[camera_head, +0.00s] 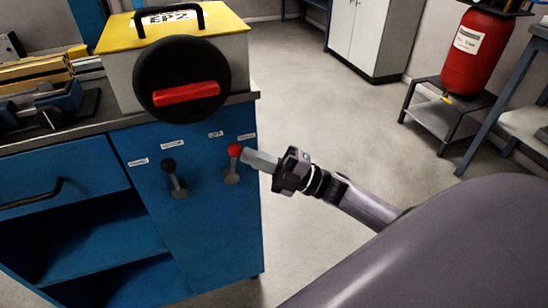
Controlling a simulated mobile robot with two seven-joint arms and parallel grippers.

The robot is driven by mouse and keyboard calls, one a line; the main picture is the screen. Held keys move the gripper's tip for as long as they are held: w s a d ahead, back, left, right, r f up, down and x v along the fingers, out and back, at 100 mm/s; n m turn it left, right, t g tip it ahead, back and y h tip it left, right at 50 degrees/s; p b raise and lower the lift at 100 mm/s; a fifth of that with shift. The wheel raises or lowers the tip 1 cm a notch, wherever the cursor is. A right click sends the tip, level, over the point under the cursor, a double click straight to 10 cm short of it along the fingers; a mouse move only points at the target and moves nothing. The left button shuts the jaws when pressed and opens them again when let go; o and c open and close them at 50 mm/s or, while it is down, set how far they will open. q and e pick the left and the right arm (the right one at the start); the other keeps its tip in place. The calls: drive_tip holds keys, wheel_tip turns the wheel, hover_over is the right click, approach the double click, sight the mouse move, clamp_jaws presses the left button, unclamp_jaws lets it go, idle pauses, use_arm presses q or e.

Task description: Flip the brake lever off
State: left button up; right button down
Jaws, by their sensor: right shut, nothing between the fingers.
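Two levers stand on the blue cabinet's front panel. One has a red knob (234,150) and a grey stem that slants down to its base. The other has a black knob (169,164) and stands to its left. Small white labels sit above them, too small to read, so I cannot tell by label which is the brake lever. My right gripper (258,160) is shut and empty, its fingertips at the right side of the red knob. I cannot tell whether they touch it. My left gripper is not in view.
The blue cabinet (90,170) has a drawer and open shelves at left. On its top stands a yellow-lidded box (230,60) with a black disc and red handle (186,93). A red cylinder (476,52) stands on a low stand at right. The floor between is clear.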

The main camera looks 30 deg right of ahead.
use_arm(q)
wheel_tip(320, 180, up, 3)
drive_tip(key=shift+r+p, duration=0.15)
drive_tip(key=shift+p, duration=1)
use_arm(e)
drive_tip(key=shift+w+a+r+n+g+h, duration=0.1)
drive_tip(key=shift+a+r+n+g+h, duration=0.3)
drive_tip(key=shift+a+n+g, duration=0.4)
drive_tip(key=shift+d+f, duration=0.1)
